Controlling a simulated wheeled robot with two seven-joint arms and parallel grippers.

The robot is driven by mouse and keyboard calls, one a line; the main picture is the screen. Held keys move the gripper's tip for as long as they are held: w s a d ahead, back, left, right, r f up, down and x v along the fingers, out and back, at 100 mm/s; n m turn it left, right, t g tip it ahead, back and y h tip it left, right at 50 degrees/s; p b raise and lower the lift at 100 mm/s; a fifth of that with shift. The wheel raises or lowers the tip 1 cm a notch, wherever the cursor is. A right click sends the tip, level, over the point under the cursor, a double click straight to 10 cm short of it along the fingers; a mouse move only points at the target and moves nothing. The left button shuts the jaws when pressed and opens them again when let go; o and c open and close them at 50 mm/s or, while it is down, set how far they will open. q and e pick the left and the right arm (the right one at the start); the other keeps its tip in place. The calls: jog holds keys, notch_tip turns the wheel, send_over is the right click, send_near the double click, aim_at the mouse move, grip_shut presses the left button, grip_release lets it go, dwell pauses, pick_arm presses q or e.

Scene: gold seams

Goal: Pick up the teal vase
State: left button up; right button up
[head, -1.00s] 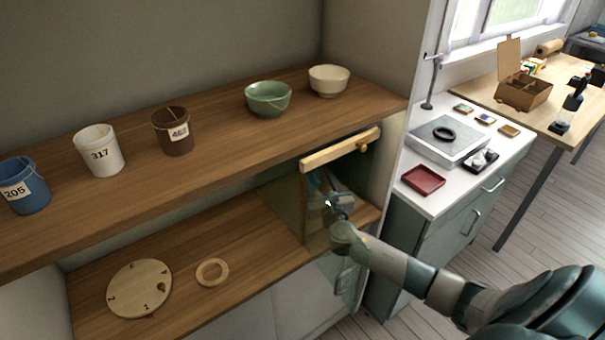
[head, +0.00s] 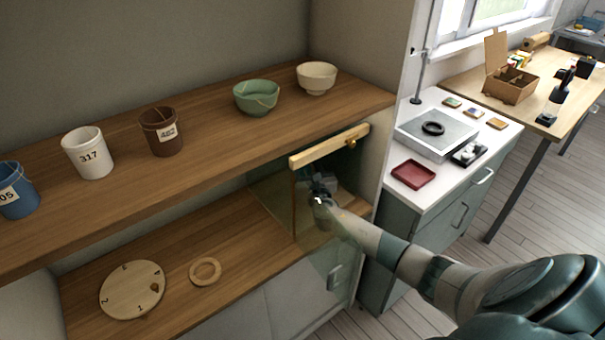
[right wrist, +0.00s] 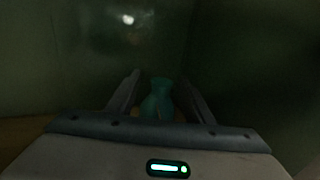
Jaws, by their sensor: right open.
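The teal vase (right wrist: 161,96) shows in the dark right wrist view, upright and straight ahead, between the two fingers of my right gripper (right wrist: 160,78). The fingers are apart, one on each side of it, with a gap visible; how deep the vase sits between them is hard to tell. In the head view, my right gripper (head: 320,186) reaches into the glass-sided compartment at the right end of the lower shelf. I cannot make out the vase there, behind the gripper and glass. My left gripper is not in view.
A wooden bar (head: 328,146) tops the compartment opening, close above my right arm. The upper shelf (head: 215,130) holds several cups and bowls. A wooden disc (head: 131,288) and ring (head: 205,271) lie on the lower shelf. A white-topped cabinet (head: 461,121) stands to the right.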

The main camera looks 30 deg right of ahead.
jog(key=shift+w, duration=0.15)
jog(key=shift+w+d, duration=0.25)
jog(key=shift+w, duration=0.3)
jog(key=x, duration=0.2)
jog(key=shift+w+d, duration=0.25)
jog(key=shift+w, duration=0.1)
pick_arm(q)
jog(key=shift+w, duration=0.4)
pick_arm(e)
jog(key=shift+w+d, duration=0.15)
jog(key=shift+w, duration=0.35)
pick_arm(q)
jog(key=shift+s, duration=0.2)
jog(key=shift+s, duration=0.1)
pick_arm(e)
grip_shut()
